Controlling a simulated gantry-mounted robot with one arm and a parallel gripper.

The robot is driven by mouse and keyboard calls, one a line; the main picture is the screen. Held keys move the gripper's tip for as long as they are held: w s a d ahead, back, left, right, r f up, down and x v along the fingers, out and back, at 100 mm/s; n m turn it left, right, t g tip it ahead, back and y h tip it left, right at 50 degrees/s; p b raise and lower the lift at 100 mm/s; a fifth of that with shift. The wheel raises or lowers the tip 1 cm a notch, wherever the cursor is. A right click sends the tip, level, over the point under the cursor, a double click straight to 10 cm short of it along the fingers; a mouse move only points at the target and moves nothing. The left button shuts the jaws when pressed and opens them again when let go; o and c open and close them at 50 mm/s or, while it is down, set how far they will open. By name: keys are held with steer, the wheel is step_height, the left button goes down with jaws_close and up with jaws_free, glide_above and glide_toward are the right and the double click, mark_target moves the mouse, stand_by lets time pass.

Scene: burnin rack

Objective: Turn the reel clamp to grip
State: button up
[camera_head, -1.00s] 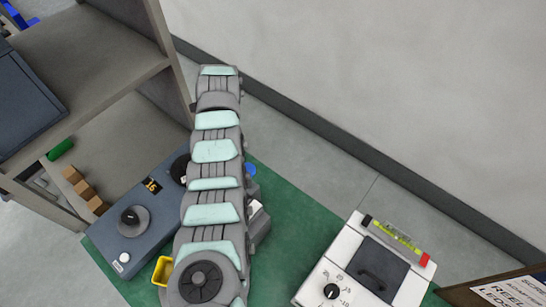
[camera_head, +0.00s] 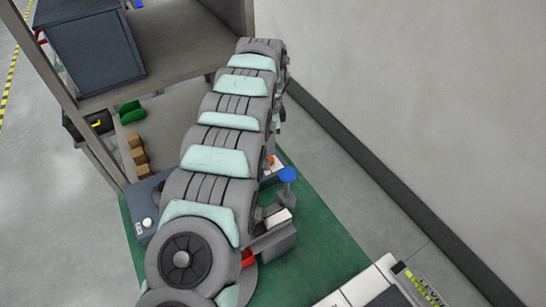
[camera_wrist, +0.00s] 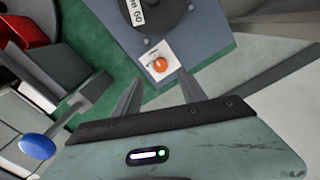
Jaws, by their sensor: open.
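A small orange knob (camera_wrist: 160,64) sits on a white label plate (camera_wrist: 154,52) on a blue-grey unit (camera_wrist: 207,38) in the wrist view. A black round part with a white text label (camera_wrist: 138,12) is on the same unit; I cannot tell for sure which part is the reel clamp. My gripper (camera_wrist: 159,74) is open, its two fingers apart on either side of the knob's plate in the picture; I see no contact. In the head view the orange knob (camera_head: 270,161) shows small beside my arm, which hides most of the unit (camera_head: 146,196) and my gripper.
A blue round-topped part (camera_head: 288,175) on a grey fixture (camera_head: 273,240) stands close to my arm; its blue top shows in the wrist view (camera_wrist: 37,146). The green mat (camera_head: 325,240) has bare room at right.

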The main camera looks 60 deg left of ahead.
mark_target(270, 159)
step_height(270, 159, down, 8)
steer(key=shift+r, duration=0.1)
steer(key=shift+c, duration=0.6)
jaws_close()
